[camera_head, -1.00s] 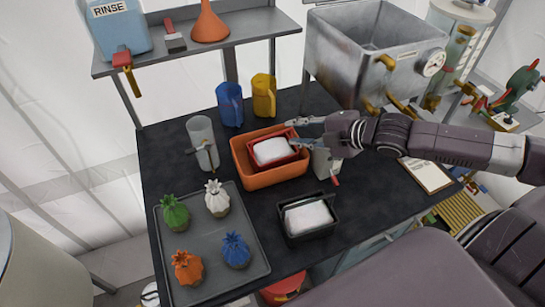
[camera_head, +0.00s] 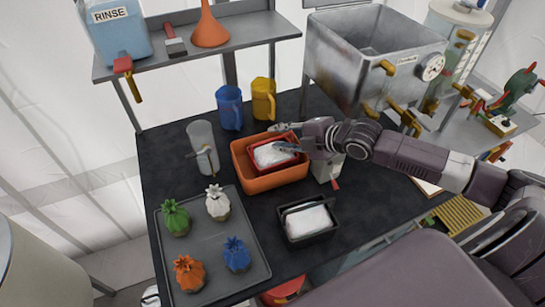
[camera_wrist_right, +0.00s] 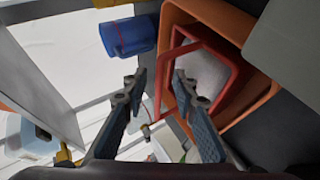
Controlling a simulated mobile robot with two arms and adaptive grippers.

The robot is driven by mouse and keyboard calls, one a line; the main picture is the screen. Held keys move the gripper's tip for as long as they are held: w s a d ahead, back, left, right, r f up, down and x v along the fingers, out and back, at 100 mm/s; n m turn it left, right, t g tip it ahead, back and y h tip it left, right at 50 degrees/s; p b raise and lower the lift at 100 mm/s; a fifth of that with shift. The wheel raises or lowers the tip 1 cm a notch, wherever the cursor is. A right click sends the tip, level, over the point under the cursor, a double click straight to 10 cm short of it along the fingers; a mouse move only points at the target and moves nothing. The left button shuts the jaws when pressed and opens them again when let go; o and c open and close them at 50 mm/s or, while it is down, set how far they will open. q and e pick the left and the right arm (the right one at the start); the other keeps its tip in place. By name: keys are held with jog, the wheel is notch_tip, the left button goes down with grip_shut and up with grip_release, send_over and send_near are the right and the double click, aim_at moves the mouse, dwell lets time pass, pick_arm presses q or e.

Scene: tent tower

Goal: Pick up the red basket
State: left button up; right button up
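The red basket (camera_head: 254,163) holds a white filling and sits inside an orange bin (camera_head: 264,184) on the dark table. My right gripper (camera_head: 273,137) is at the basket's upper right side in the head view, with its fingers apart. In the right wrist view the open fingers (camera_wrist_right: 158,80) point toward the red basket (camera_wrist_right: 228,101), and the right finger overlaps its near edge. I cannot tell whether the fingers touch the basket. My left gripper is not in view.
A black basket (camera_head: 310,239) with white filling stands in front of the bin. A clear pitcher (camera_head: 202,148), a blue jug (camera_head: 229,108) and a yellow jug (camera_head: 263,99) stand nearby.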

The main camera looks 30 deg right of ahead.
grip_shut()
dwell(0.5)
jog(key=shift+w+r, duration=0.1)
jog(key=shift+r, duration=0.05)
